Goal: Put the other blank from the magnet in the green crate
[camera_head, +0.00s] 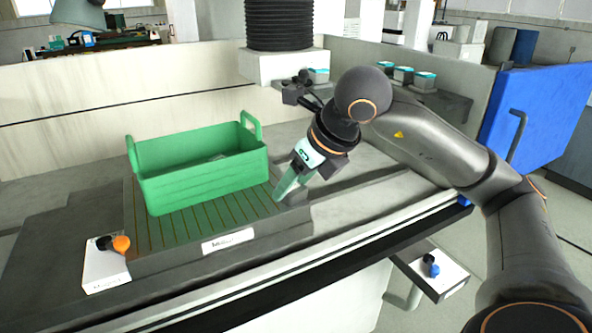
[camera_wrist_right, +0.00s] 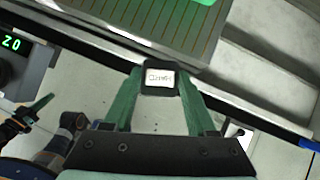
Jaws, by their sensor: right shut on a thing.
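The green crate (camera_head: 205,178) stands on the slatted magnet (camera_head: 160,232), towards its back. A small pale shape shows inside, too little to identify. My right gripper (camera_head: 283,192) is to the right of the crate, pointing down near the magnet's right end. In the right wrist view its green fingers (camera_wrist_right: 160,85) are shut on a dark blank (camera_wrist_right: 148,90) with a white label. From the head view I cannot clearly tell the blank from the dark parts beside the fingertips. What looks like my left gripper (camera_wrist_right: 35,112) shows small at the wrist view's left edge; its fingers are unclear.
A white box with an orange knob (camera_head: 121,244) sits at the magnet's front left. A black bellows column (camera_head: 279,25) hangs behind the crate. Small boxes (camera_head: 403,75) stand on a ledge at the back right. A blue panel (camera_head: 535,115) stands at right. A lit display (camera_wrist_right: 12,42) shows in the wrist view.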

